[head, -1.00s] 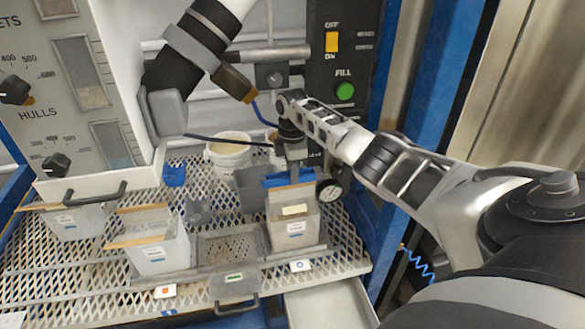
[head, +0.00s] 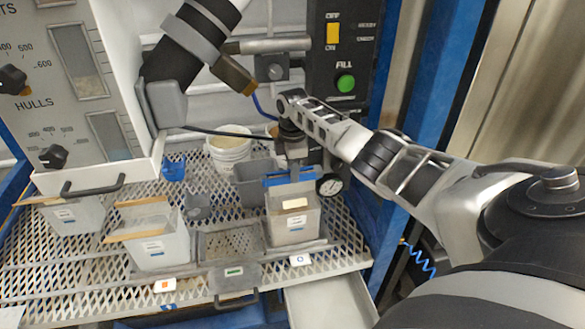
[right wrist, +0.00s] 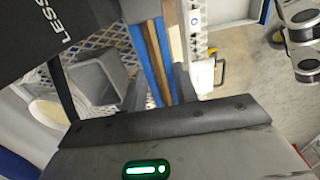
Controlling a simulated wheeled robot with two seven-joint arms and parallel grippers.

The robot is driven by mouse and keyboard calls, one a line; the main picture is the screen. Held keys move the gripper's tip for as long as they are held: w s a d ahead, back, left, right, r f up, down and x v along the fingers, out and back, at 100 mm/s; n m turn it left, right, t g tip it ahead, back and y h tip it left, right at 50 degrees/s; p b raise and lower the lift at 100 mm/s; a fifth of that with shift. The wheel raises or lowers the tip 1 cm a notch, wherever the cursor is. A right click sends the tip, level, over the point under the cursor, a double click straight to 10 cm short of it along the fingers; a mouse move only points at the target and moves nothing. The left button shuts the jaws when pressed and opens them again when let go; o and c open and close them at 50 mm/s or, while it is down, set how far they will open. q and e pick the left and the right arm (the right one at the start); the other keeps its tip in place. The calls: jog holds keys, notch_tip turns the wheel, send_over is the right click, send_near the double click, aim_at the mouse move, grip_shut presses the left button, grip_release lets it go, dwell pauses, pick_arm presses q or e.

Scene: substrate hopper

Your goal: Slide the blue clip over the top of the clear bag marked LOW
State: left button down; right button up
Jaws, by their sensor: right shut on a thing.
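My right gripper (head: 295,163) is shut on the blue clip (head: 278,181), directly above a clear bag (head: 292,228) at the right of the mesh shelf. The clip lies across the top of this bag in the head view. The bag stands upright and has a small white label, too small to read. In the right wrist view, the clip's two long blue bars (right wrist: 147,62) run beside a tan strip (right wrist: 176,45). I cannot tell whether the bag's top edge is between the bars. My left gripper is not in view.
Two other clear bags with tan top strips, one in the middle (head: 160,247) and one at left (head: 77,216), stand on the mesh shelf. A grey bin (head: 250,185), a white bucket (head: 229,147) and a round gauge (head: 330,186) are close to the clip. A spout (head: 232,72) hangs above.

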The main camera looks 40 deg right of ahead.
jog(key=o, duration=1.6)
